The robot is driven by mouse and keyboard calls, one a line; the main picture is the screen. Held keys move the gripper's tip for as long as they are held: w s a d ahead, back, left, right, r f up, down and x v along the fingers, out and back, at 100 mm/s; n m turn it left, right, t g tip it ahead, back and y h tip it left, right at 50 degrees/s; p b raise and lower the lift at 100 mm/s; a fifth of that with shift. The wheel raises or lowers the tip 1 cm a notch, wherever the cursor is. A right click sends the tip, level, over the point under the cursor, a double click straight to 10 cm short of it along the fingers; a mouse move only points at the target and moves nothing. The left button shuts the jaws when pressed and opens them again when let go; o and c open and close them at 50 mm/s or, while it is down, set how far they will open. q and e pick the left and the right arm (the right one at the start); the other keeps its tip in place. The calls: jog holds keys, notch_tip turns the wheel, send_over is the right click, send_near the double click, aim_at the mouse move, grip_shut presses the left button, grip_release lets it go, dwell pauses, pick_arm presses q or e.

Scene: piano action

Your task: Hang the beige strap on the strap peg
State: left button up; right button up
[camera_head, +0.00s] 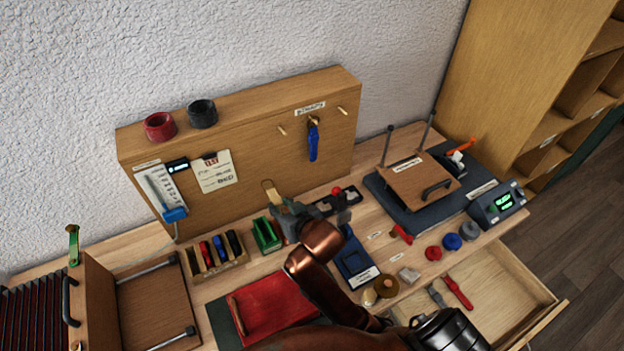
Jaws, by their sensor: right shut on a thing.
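My right gripper (281,207) is shut on the beige strap (270,188) in front of the upright wooden board (257,155). The strap's upper end sticks up above the fingers; the rest of it is hidden by the gripper. Wooden pegs stick out of the board beneath a small label (310,108): a left peg (283,130) and a right peg (342,111), both bare. A blue strap (313,143) hangs between them. The held strap is below the left peg, apart from the pegs. My left gripper is not in view.
Red (160,126) and black (202,113) rolls sit on the board's top. A rack of coloured items (216,252) and a green item (266,234) stand near the gripper. A hinged wooden panel (419,181) is at right, above an open drawer (505,290).

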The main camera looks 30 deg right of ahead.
jog(key=s+d+r+m+t+y, duration=0.1)
jog(key=s+d+r+t, duration=0.3)
jog(key=d+r+t, duration=0.45)
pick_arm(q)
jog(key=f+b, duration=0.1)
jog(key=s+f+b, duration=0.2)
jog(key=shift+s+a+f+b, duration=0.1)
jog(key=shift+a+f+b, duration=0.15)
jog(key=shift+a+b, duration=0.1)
pick_arm(e)
jog(key=w+a+t, duration=0.1)
jog(key=w+t, duration=0.1)
jog(key=w, duration=0.8)
jog(key=shift+a, duration=0.15)
dwell(0.7)
